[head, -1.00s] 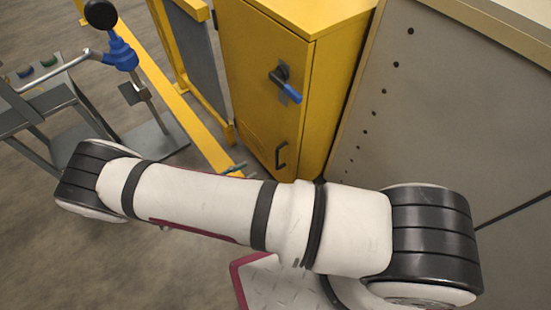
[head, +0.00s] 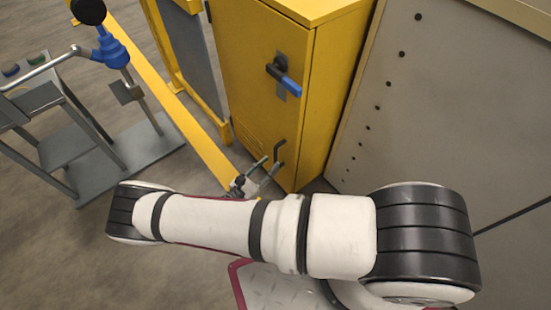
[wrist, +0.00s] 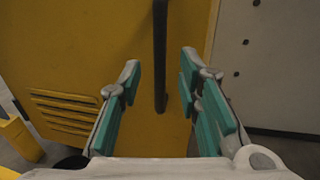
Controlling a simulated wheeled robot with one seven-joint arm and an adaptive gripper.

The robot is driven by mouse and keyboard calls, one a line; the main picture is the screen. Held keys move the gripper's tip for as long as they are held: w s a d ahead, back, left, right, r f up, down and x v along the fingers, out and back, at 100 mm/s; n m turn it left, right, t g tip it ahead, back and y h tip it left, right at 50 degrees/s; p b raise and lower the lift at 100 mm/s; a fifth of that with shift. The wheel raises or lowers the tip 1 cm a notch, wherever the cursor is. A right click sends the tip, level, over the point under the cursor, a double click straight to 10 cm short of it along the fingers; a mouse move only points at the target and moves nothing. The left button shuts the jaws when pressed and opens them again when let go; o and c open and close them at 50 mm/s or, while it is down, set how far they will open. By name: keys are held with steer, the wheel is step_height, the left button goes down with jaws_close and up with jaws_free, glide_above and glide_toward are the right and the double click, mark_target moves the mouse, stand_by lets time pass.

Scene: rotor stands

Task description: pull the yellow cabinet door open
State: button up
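The yellow cabinet door (head: 252,85) looks shut in the head view and fills much of the wrist view (wrist: 100,45). A black and blue latch handle (head: 284,77) is on its upper part. A dark vertical pull handle (head: 278,157) is low on the door near its right edge; it also shows in the wrist view (wrist: 160,60). My gripper (head: 260,172) is close to the pull handle. In the wrist view my gripper (wrist: 160,84) is open, with green-padded fingers on either side of the handle's lower end. I cannot tell whether either finger touches it.
A grey panel (head: 430,110) with holes stands close to the right of the cabinet. A yellow rail (head: 160,85) runs along the left. A grey stand with a blue clamp (head: 115,52) is further left. Open floor (head: 50,235) lies at the lower left.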

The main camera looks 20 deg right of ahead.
mark_target(275, 160)
steer(key=shift+b+x, duration=0.3)
steer(key=shift+x, duration=1.85)
jaws_close()
